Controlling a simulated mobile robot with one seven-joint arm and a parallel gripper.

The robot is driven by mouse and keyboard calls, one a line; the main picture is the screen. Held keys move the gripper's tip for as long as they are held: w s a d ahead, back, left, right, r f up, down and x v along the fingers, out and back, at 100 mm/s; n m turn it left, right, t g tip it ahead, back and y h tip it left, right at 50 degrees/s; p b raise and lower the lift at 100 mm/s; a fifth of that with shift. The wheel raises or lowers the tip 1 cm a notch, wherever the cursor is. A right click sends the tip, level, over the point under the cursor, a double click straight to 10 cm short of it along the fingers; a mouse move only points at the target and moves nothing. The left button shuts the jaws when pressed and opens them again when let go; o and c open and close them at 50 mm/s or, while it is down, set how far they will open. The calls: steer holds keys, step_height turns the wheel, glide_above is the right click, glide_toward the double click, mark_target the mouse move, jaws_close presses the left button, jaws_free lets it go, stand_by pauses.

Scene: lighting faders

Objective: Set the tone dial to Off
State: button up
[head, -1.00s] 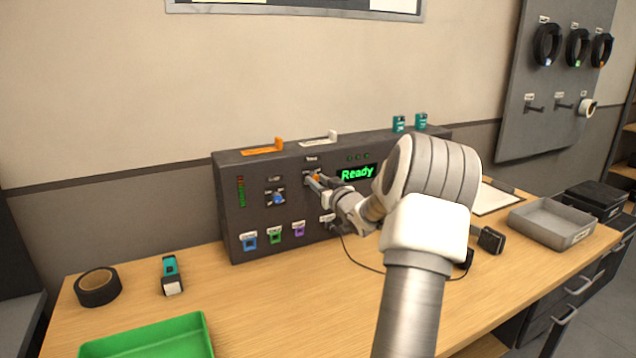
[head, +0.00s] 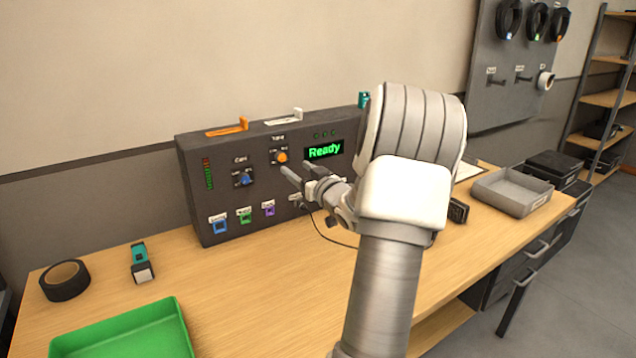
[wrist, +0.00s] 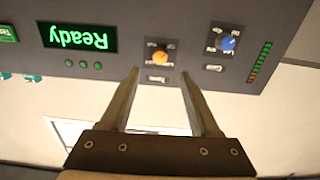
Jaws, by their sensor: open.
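The tone dial is an orange knob (head: 281,157) on the front of the dark console (head: 190,180), under a small label. It also shows in the wrist view (wrist: 160,58), upside down, between and beyond the two fingertips. My gripper (head: 297,169) is open and empty, a little in front of the dial and slightly below it in the head view. In the wrist view the fingers (wrist: 160,72) stand apart, clear of the knob. The small markings around the dial are too blurred to tell its setting.
A blue knob (head: 243,179) sits left of the dial. A green "Ready" display (head: 324,151) is to its right. Coloured sockets line the console's lower edge, with a cable (head: 340,238) running onto the bench. A green tray (head: 130,335), tape roll (head: 65,280) and grey tray (head: 513,191) lie on the bench.

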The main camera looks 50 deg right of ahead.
steer(key=v, duration=1)
steer(key=shift+p, duration=0.4)
